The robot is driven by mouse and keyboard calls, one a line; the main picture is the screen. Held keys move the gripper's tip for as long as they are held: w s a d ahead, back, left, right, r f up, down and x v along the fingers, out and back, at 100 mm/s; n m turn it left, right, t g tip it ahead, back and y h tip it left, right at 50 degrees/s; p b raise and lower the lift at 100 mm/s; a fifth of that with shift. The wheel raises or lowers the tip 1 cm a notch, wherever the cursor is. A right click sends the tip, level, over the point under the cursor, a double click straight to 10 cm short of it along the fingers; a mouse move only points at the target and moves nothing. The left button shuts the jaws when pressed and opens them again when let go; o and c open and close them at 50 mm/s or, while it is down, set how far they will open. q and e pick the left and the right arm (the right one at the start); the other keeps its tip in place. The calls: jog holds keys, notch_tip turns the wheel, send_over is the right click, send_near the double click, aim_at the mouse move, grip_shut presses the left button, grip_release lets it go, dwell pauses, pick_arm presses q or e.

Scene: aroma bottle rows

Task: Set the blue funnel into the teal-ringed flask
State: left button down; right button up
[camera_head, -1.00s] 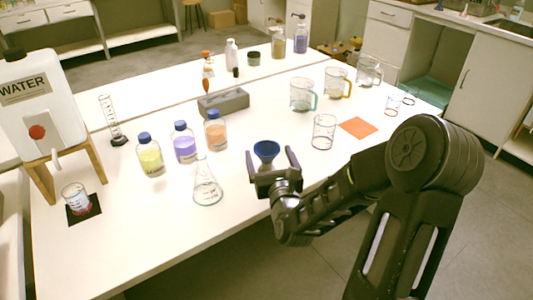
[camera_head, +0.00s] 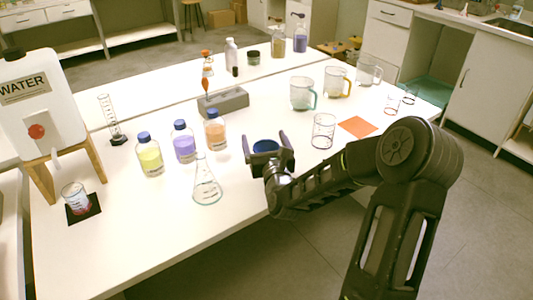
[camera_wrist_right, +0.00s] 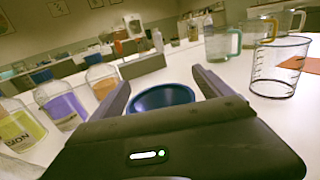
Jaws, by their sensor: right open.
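The blue funnel (camera_head: 265,146) stands near the front edge of the white table. My right gripper (camera_head: 266,142) is open, with its fingers on either side of the funnel. In the right wrist view the funnel's rim (camera_wrist_right: 162,98) shows between the two fingers, with a gap visible at the right finger; its lower part is hidden by the gripper body. The clear conical flask (camera_head: 206,186) stands upright to the left of the gripper, with a teal-looking line at its base. My left gripper is not in view.
Bottles with yellow (camera_head: 150,158), purple (camera_head: 184,144) and orange (camera_head: 214,131) contents stand behind the flask. A clear beaker (camera_head: 323,132) and an orange mat (camera_head: 358,127) are to the right. A grey block (camera_head: 223,102) lies farther back. The table between flask and gripper is clear.

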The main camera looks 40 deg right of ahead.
jog(key=shift+c, duration=0.3)
jog(key=c, duration=1.3)
